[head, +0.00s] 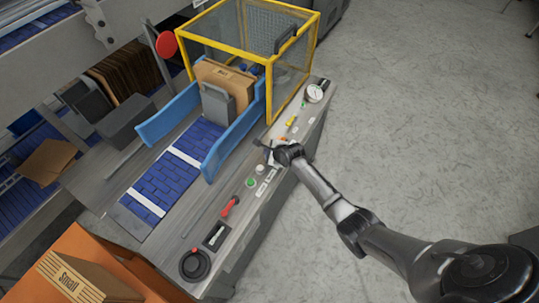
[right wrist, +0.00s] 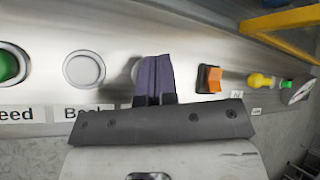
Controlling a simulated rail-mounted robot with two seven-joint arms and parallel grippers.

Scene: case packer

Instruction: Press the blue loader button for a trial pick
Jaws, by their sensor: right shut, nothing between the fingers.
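I see no blue button in either view. In the right wrist view, my right gripper (right wrist: 155,60) is shut and empty, its fingers pointing at the control panel (right wrist: 190,30). The fingers cover a spot between a white round button (right wrist: 84,70) and an orange rocker switch (right wrist: 208,78). A greyish round edge shows just left of the fingertips; its colour and any contact cannot be told. In the head view, the right gripper (head: 269,149) is at the panel, just beyond the white button (head: 260,169). My left gripper is not in view.
A green button (right wrist: 9,66) is left of the white one; a yellow knob (right wrist: 258,80) and a gauge (right wrist: 300,90) are to the right. A yellow-framed guard (head: 268,62) and blue side rails (head: 236,139) stand beside the panel. Open floor (head: 430,130) lies right.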

